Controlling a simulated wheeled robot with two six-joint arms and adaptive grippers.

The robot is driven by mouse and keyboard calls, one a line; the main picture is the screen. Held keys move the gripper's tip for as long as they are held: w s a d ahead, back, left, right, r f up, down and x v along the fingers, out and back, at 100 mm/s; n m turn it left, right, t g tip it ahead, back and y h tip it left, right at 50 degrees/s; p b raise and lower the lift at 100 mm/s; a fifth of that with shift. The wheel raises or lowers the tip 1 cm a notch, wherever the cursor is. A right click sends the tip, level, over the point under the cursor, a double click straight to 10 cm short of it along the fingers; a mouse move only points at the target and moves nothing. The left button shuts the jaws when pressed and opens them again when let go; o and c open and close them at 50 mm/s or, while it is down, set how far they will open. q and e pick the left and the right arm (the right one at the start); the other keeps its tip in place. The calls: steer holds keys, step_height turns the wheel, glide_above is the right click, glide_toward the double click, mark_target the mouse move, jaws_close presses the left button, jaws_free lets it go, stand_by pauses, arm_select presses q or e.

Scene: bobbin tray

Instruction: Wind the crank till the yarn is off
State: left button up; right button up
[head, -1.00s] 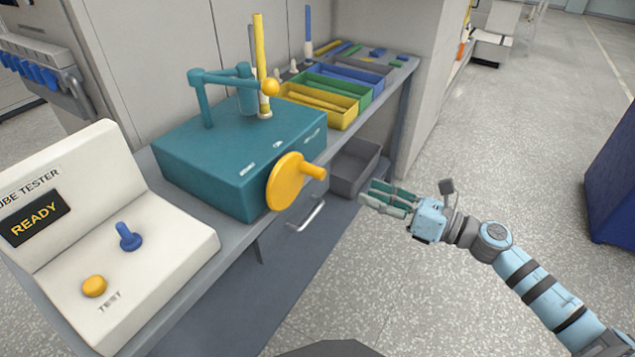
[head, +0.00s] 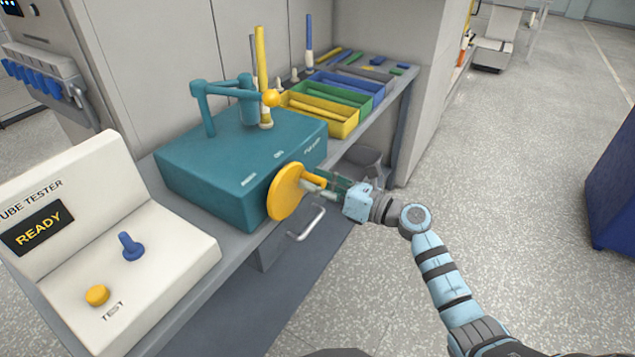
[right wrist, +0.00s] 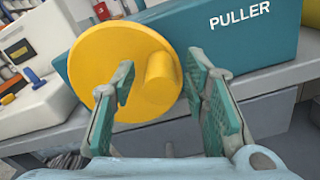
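The teal puller box (head: 225,170) sits on the bench with its yellow crank wheel (head: 284,192) on the front side. The wheel's handle peg (head: 314,179) sticks out towards my right gripper (head: 322,186). In the right wrist view, the crank wheel (right wrist: 115,60) fills the middle and the peg (right wrist: 160,78) shows between the two spread fingers of my right gripper (right wrist: 162,82). The fingers look apart from the peg. A yellow tube (head: 261,60) stands upright on the box beside the teal arm (head: 225,90). I cannot make out loose yarn. My left gripper is out of view.
A white tube tester (head: 150,245) reading READY stands at the left with a blue lever (head: 131,246) and yellow button (head: 97,295). Yellow (head: 340,127), green and blue bins line the bench behind. A drawer handle (head: 306,225) sits below the crank. Open floor lies right.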

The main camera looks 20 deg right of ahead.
jaws_close()
steer(key=shift+f+m, duration=0.15)
steer(key=shift+m, duration=0.25)
